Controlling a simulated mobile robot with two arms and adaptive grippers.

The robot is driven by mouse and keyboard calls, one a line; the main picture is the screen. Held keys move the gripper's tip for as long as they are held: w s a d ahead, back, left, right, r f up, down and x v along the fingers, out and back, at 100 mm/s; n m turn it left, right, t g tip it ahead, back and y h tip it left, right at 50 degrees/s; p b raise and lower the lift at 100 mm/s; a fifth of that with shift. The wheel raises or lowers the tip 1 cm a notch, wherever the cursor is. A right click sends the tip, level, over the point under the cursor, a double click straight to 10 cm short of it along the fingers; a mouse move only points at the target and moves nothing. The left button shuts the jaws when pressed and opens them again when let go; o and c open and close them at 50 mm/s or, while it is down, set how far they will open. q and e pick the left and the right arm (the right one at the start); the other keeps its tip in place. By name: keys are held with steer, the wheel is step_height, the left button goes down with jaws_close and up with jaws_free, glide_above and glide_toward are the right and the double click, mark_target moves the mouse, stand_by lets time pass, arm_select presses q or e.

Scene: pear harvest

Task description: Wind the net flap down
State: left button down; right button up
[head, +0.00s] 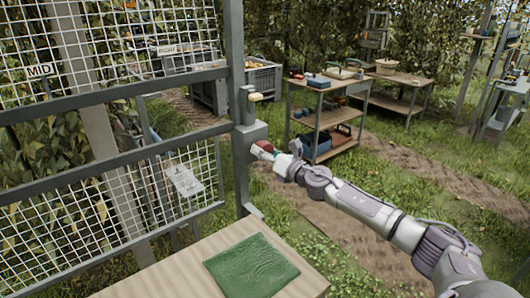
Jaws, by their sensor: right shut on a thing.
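The net flap's white mesh shows in grey frames at the left: an upper mesh panel (150,42) and a lower mesh panel (100,212). An open gap lies between them, and I cannot tell which part moves. A grey winder box (249,137) is fixed to the upright post. The gripper partly hides the knob and any crank arm. My left gripper is not in view.
A MID label (40,70) hangs on the upper mesh. A wooden table (180,270) with a folded green cloth (251,265) stands in front. A shelf cart (325,118), a workbench (405,78) and grey crates (262,78) stand behind. Grass and dirt path lie right.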

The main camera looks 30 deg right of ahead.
steer(key=n+p, duration=0.1)
steer(key=n, duration=0.4)
steer(key=shift+n, duration=0.4)
steer(key=n+p, duration=0.2)
steer(key=n, duration=0.2)
steer(key=shift+r+g, duration=0.15)
steer(key=shift+g, duration=0.15)
steer(key=n+p, duration=0.4)
steer(key=n, duration=0.2)
steer(key=shift+d+r+h, duration=0.1)
steer(key=shift+h, duration=0.3)
steer(key=shift+n+p, duration=1.8)
steer(key=shift+n, duration=0.5)
steer(key=shift+h, duration=0.3)
steer(key=o, duration=1.2)
steer(key=shift+c, duration=0.2)
steer(key=shift+s, duration=0.1)
